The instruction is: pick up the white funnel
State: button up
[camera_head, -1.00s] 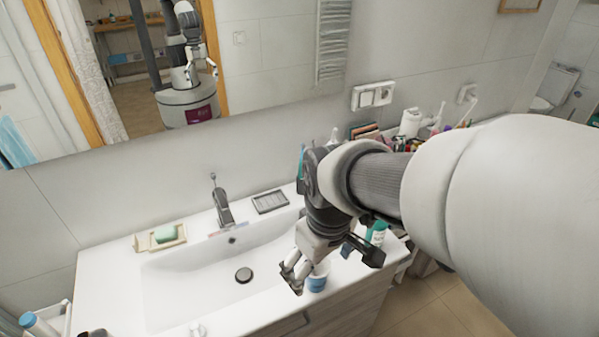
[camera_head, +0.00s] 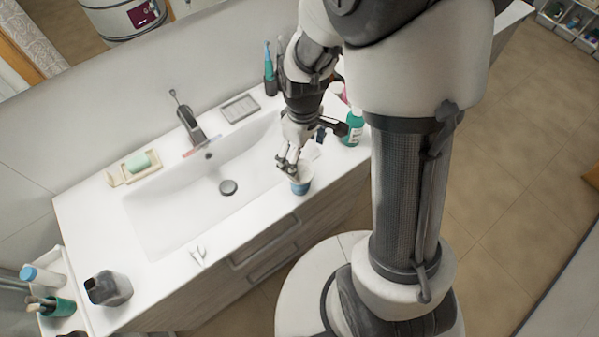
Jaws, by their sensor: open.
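I cannot clearly make out a white funnel in this view. A small white forked object (camera_head: 198,256) lies on the front edge of the sink counter; its exact kind is too small to tell. My gripper (camera_head: 287,167) is open and points down over the right side of the sink counter.
The white sink (camera_head: 190,205) has a faucet (camera_head: 188,122) behind it. A soap dish (camera_head: 130,172) stands at left and a grey tray (camera_head: 240,108) at the back. A green bottle (camera_head: 353,128) stands right of the gripper. A dark bottle (camera_head: 108,289) is at front left.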

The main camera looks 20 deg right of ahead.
send_over(301, 179)
notch_tip(301, 179, down, 4)
jog(key=shift+w+d+f+b, duration=0.1)
jog(key=shift+d+b, duration=0.05)
jog(key=shift+b, duration=0.15)
notch_tip(301, 179, down, 5)
jog(key=shift+b, duration=0.6)
jog(key=c, duration=1)
jog(key=shift+r, duration=0.2)
